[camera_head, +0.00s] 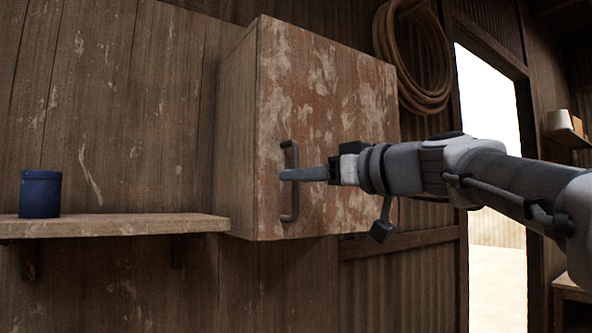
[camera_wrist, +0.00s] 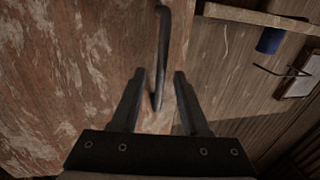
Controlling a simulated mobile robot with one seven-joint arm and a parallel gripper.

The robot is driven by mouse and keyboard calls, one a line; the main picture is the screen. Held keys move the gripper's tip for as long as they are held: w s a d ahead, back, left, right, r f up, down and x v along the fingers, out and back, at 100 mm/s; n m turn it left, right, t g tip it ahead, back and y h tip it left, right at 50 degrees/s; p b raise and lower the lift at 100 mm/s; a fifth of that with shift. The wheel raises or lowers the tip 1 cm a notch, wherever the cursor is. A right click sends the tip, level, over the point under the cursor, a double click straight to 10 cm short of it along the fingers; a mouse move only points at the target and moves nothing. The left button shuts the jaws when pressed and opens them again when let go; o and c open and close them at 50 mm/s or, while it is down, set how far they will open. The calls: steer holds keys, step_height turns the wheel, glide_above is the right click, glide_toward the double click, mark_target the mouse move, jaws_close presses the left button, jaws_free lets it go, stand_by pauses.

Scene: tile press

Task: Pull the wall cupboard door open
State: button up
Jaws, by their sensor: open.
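The wall cupboard (camera_head: 236,135) hangs on the plank wall, and its worn reddish-brown door (camera_head: 345,110) is closed against the box. A dark bar handle (camera_head: 289,208) stands upright near the door's left edge. My gripper (camera_head: 284,174) reaches in from the right, with its fingertips at the handle's middle. In the wrist view, my gripper (camera_wrist: 160,74) is open, and the handle (camera_wrist: 164,35) passes between its two fingers, closer to the left one. The door (camera_wrist: 60,80) fills the left of that view. Whether a finger touches the handle I cannot tell.
A wooden shelf (camera_head: 120,224) with a blue canister (camera_head: 40,193) is on the wall left of the cupboard. A coiled rope (camera_head: 413,55) hangs to the right of the cupboard. A bright doorway (camera_head: 495,110) lies further right, behind my arm.

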steer(key=shift+x, duration=0.95)
jaws_close()
stand_by(0.8)
